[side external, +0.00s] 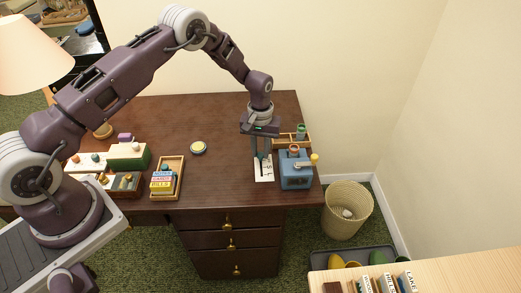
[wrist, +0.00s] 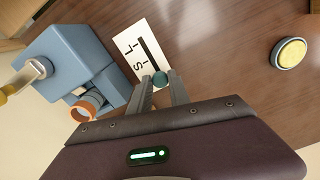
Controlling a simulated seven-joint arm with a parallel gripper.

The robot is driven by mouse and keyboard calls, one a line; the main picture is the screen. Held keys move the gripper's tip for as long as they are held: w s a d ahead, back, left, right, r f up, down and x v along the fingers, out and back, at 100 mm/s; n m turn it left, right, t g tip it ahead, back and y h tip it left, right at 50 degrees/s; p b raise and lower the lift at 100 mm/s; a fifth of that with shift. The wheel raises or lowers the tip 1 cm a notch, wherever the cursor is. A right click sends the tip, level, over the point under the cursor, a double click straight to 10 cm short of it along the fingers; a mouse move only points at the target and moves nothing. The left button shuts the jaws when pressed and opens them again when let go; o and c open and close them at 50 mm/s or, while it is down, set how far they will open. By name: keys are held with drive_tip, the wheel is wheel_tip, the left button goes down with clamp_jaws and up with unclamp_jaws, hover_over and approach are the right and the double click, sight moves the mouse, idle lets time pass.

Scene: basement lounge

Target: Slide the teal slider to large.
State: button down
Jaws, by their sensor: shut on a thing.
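The teal slider (wrist: 160,78) is a small round knob at one end of a dark slot in a white plate (wrist: 128,42). The plate lies flat on the brown desk, and it also shows in the side external view (side external: 264,175). Letters on the plate include an L near the far end of the slot and an S nearer the knob. My gripper (wrist: 161,86) is shut on the knob, its fingertips on either side. In the side external view my gripper (side external: 262,155) points down over the plate and partly hides the knob.
A blue box with a crank (side external: 296,171) stands close right of the plate. A wooden tray (side external: 293,140) is behind it. A yellow-topped round thing (side external: 198,148) and a tray of blocks (side external: 167,178) are to the left. The desk between is clear.

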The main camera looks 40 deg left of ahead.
sight(262, 177)
idle(0.8)
drive_tip(key=s+d, duration=0.4)
drive_tip(key=shift+s+d, duration=0.35)
drive_tip(key=c, duration=1.2)
unclamp_jaws()
drive_tip(key=shift+r, duration=0.25)
wheel_tip(262, 177, up, 7)
drive_tip(key=shift+f, duration=0.2)
